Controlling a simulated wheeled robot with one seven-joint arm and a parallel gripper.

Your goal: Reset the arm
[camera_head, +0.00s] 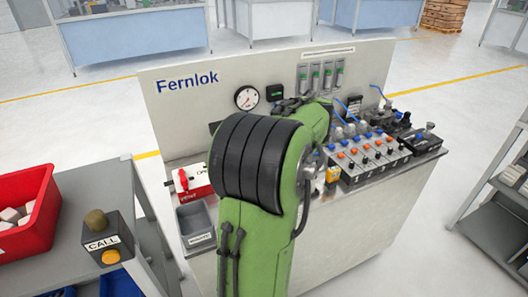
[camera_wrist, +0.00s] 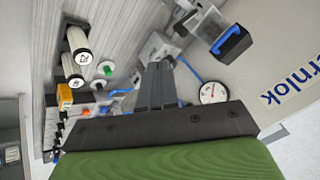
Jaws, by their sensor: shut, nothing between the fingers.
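My green arm (camera_head: 262,190) rises in front of the Fernlok bench in the head view, and its black ribbed joint covers part of the bench. My gripper (camera_wrist: 158,66) shows in the wrist view as two dark fingers side by side, shut with nothing between them. The fingers point towards the bench's fittings. In the head view the arm hides the fingers. I cannot tell from the wrist view whether they touch anything.
The bench panel (camera_head: 185,110) carries a round gauge (camera_head: 246,97) and flow tubes. A valve block (camera_head: 365,158) stands right of my arm, a red-and-white box (camera_head: 190,182) and grey bin (camera_head: 195,220) left. A red crate (camera_head: 35,225) and call button (camera_head: 112,256) sit on the left cart.

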